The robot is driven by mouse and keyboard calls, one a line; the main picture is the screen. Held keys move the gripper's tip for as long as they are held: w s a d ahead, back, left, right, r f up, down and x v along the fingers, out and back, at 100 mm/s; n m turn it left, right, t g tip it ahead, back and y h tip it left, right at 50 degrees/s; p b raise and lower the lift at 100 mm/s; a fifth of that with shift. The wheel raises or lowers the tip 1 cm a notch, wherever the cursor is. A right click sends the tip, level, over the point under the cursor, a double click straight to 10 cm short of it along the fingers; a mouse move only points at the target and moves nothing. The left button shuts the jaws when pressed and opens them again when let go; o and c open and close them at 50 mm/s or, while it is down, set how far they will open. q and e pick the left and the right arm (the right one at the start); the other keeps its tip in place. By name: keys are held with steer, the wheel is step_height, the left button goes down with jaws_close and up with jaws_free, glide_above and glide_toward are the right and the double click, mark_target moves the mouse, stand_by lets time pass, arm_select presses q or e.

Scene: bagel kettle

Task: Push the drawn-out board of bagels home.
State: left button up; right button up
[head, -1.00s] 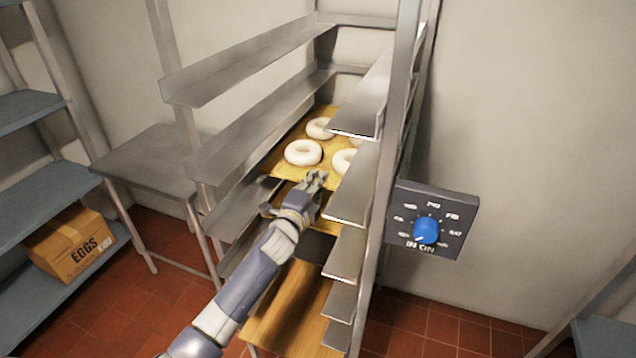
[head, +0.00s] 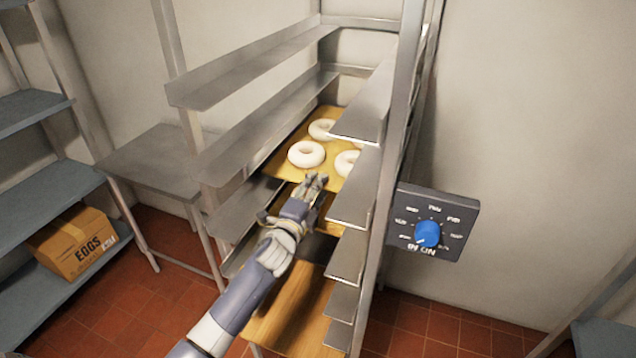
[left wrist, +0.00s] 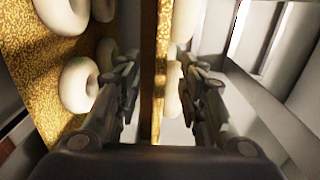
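A yellowish board (head: 282,172) carries several white bagels (head: 306,154) and lies on a level of the metal rack, its front end toward me. My left gripper (head: 317,180) is at that front end, to the right in the head view. In the left wrist view the gripper (left wrist: 160,85) has its two fingers apart, with nothing clamped. The bagel board (left wrist: 35,75) shows there left of the fingers. A narrow wooden strip (left wrist: 153,60) shows between them, with pale round shapes just right of it. Whether the fingers touch the board I cannot tell. My right gripper is out of view.
The rack's angled rails (head: 245,135) flank the board closely on both sides. More boards (head: 290,310) sit lower in the rack. A dial box (head: 433,222) is at the right.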

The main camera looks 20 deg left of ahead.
arm_select(q)
steer(key=s+p, duration=0.1)
steer(key=s, duration=0.3)
steer(key=shift+s, duration=0.3)
stand_by(0.4)
steer(key=s+f+n+g, duration=0.3)
steer(key=s+f, duration=0.4)
steer(key=f, duration=0.6)
steer(key=s+f+n+g+b, duration=0.1)
steer(key=s+f+n+g, duration=0.35)
steer(key=f, duration=0.95)
steer(key=s+f+n+g, duration=0.1)
steer(key=s+f+g, duration=0.1)
steer(key=s+f, duration=0.85)
steer(key=s+d+f+n+g, duration=0.1)
steer(key=s+f+n+g, duration=0.1)
steer(key=s+f, duration=0.4)
steer(key=s+d+f+n+g, duration=0.1)
steer(key=s+f, duration=0.6)
steer(key=s, duration=1)
steer(key=s+d+f+n+g+b, duration=0.1)
steer(key=s+f+n+g, duration=0.3)
steer(key=s+f, duration=0.3)
steer(key=s, duration=0.4)
steer(key=shift+s+d+f, duration=0.25)
steer(key=shift+d, duration=0.1)
